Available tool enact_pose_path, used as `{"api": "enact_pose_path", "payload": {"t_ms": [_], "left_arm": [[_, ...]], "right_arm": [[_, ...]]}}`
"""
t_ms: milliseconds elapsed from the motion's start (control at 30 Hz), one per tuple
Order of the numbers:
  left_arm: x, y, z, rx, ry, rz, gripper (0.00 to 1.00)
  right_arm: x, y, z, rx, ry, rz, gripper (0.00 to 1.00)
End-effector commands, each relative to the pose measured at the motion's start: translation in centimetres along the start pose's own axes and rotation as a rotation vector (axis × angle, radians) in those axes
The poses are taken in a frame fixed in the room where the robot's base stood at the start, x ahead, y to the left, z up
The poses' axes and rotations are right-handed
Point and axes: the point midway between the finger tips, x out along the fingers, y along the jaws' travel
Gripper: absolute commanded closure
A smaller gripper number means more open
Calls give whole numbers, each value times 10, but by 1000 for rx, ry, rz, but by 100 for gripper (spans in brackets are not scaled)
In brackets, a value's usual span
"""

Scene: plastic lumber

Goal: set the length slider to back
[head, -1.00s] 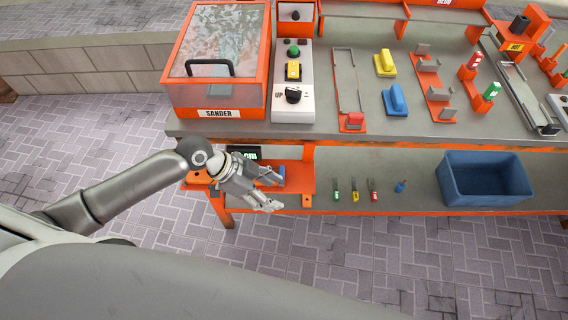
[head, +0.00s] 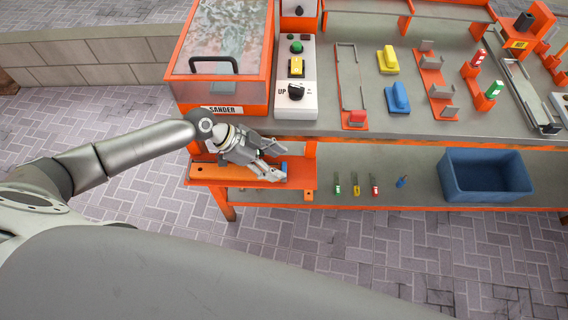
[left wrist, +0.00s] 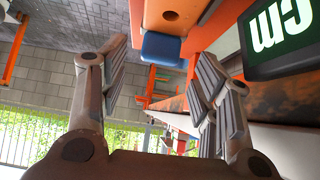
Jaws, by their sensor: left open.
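In the head view a bit of the blue block (head: 284,166) shows at the fingertips on the orange lower unit. My left gripper (head: 272,164) is open, with its fingers wide apart in the left wrist view (left wrist: 160,78). Contact cannot be told. My right gripper is out of view.
The bench above holds the sander box (head: 222,60), a grey switch panel (head: 296,110), a red-ended frame (head: 357,118) and blue and yellow handles. A blue bin (head: 486,178) and several small tools lie on the lower shelf. The floor in front is clear.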

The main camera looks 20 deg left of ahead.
Motion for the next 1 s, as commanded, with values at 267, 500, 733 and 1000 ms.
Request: {"api": "enact_pose_path", "payload": {"t_ms": [267, 500, 733, 1000], "left_arm": [[32, 0, -1, 0, 1, 1, 43], [38, 0, 0, 0, -1, 0, 43], [38, 0, 0, 0, -1, 0, 53], [38, 0, 0, 0, -1, 0, 88]], "right_arm": [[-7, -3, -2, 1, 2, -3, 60], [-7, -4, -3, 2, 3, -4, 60], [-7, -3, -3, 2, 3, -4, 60], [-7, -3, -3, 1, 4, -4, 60]]}}
